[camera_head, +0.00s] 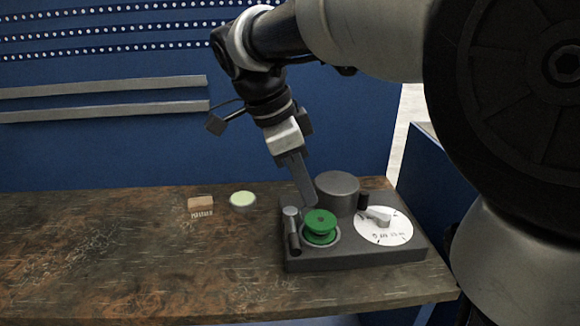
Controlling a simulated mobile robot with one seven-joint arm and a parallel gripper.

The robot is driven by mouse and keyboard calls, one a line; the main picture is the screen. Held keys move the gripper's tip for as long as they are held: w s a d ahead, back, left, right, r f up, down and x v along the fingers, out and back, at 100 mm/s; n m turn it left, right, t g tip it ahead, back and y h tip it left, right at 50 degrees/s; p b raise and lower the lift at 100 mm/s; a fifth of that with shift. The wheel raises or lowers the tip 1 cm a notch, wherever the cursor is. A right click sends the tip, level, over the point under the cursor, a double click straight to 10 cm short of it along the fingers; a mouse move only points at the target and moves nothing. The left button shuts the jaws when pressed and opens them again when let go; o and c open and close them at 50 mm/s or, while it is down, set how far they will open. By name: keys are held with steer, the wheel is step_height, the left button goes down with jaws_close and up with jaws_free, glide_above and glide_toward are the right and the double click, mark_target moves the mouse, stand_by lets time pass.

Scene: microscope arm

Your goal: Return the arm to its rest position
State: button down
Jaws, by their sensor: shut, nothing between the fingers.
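My arm reaches down from the upper right over the bench. My gripper (309,203) points downward with its fingers together and nothing held. Its tips are just above and slightly left of the green knob (320,222) on the dark grey device (355,256). I cannot tell whether the tips touch the knob. The device also carries a round grey cylinder (337,188) behind the knob, a white dial with a grey pointer (383,226) at the right, and a small upright lever (292,230) at the left.
A brown wooden bench (120,260) holds the device at its right end. A small brush-like block (201,206) and a round pale green dish (243,199) lie near the back edge. A blue perforated wall (100,150) stands behind. The left and front of the bench are clear.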

steer(key=shift+r, duration=0.1)
steer(key=s+d+f+n+t+y, duration=0.2)
steer(key=s+d+n+t, duration=0.15)
steer(key=s+n, duration=0.45)
steer(key=s+d+f+n+t+y, duration=0.2)
steer(key=s+d+n, duration=0.3)
steer(key=n, duration=0.4)
step_height(320, 180, up, 18)
steer(key=a+p, duration=0.1)
steer(key=p, duration=1.7)
steer(key=shift+s+a+r+p, duration=0.15)
steer(key=shift+a+r+p, duration=0.1)
steer(key=shift+p, duration=0.1)
